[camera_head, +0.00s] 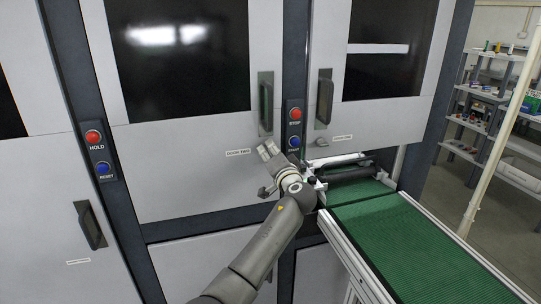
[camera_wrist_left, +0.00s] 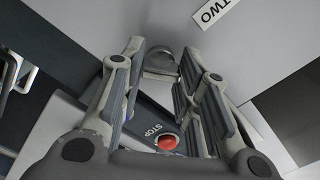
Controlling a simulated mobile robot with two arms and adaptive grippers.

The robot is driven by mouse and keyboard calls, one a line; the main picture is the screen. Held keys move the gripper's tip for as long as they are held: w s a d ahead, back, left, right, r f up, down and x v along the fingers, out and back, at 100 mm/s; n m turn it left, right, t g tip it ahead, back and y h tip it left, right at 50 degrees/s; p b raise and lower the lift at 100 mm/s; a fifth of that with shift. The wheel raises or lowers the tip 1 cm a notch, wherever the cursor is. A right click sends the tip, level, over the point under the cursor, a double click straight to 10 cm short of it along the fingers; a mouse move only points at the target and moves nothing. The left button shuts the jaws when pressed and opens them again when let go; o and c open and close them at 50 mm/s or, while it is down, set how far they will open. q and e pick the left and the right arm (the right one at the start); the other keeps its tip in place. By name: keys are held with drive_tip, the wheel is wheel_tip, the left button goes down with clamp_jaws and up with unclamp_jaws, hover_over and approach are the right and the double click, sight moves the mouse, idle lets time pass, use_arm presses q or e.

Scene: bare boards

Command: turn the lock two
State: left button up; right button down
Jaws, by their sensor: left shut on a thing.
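My left gripper (camera_head: 268,152) reaches up to the lower right corner of the middle cabinet door (camera_head: 190,180), near a small label (camera_head: 238,153). My right gripper is not in view.
A post beside the gripper carries a red STOP button (camera_head: 295,114) and a blue button (camera_head: 295,142), close to my arm. Door handles (camera_head: 265,103) and (camera_head: 324,98) stick out above. A green conveyor (camera_head: 410,240) runs to the right. Shelves (camera_head: 490,110) stand behind.

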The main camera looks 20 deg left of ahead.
use_arm(q)
drive_tip(key=m, duration=0.3)
drive_tip(key=shift+m+p, duration=0.3)
drive_tip(key=shift+p, duration=0.1)
drive_tip(key=shift+f+m+p, duration=0.1)
drive_tip(key=shift+m+p, duration=0.35)
drive_tip(key=shift+m, duration=0.95)
drive_tip(key=o, duration=1)
drive_tip(key=shift+d, duration=0.1)
drive_tip(key=v, duration=1.2)
drive_tip(key=shift+f, duration=0.1)
